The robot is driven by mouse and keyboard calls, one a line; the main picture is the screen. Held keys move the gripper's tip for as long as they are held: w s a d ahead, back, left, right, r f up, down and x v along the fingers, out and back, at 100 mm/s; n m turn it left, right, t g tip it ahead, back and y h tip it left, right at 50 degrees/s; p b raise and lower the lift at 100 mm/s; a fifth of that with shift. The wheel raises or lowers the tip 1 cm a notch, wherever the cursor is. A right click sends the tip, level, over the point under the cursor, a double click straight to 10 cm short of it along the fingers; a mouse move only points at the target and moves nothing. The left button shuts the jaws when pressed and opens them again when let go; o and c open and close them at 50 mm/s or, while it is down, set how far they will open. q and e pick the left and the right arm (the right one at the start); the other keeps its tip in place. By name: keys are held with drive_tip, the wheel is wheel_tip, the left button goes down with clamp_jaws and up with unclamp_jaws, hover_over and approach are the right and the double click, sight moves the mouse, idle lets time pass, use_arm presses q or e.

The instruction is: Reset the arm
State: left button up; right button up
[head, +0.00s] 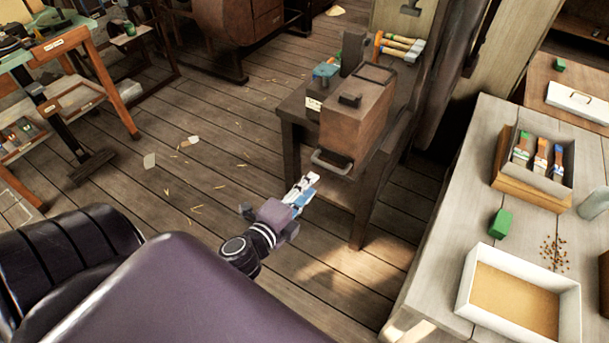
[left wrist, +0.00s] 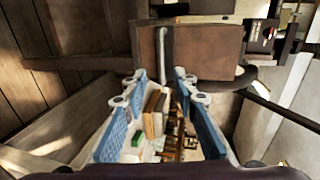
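My left gripper (head: 306,186) reaches in from the bottom of the head view, over the floor and just in front of a brown box with a metal bar handle (head: 331,161). In the left wrist view my left gripper (left wrist: 164,84) has its two blue-padded fingers spread apart with nothing held between them. The brown box (left wrist: 200,50) and its upright bar handle (left wrist: 163,55) show beyond the fingertips. The handle appears apart from the fingers. My right gripper is not in view.
The box stands on a dark wooden table (head: 362,215) with hammers (head: 400,45) behind. At right, a pale workbench (head: 450,235) carries a white tray (head: 475,295), a green block (head: 500,223) and a brush box (head: 565,180). The plank floor at left is mostly clear, with scattered scraps.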

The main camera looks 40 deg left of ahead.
use_arm(q)
drive_tip(key=shift+v, duration=0.75)
drive_tip(key=s+f+n+g, duration=0.3)
drive_tip(key=s+f, duration=0.2)
drive_tip(key=f, duration=0.6)
drive_tip(key=s+f+n+g, duration=0.2)
drive_tip(key=s+f, duration=0.3)
drive_tip(key=f, duration=0.7)
drive_tip(key=s+f+n+g, duration=0.3)
drive_tip(key=s+f, duration=0.1)
drive_tip(key=f, duration=0.7)
drive_tip(key=s+d+f+n+g, duration=0.3)
drive_tip(key=s+f, duration=0.4)
drive_tip(key=s, duration=0.5)
drive_tip(key=s+d+f+n+g, duration=0.3)
drive_tip(key=s+f, duration=0.4)
drive_tip(key=s, duration=0.5)
drive_tip(key=shift+s+f+n+g+h, duration=0.3)
drive_tip(key=shift+f+n+h, duration=0.1)
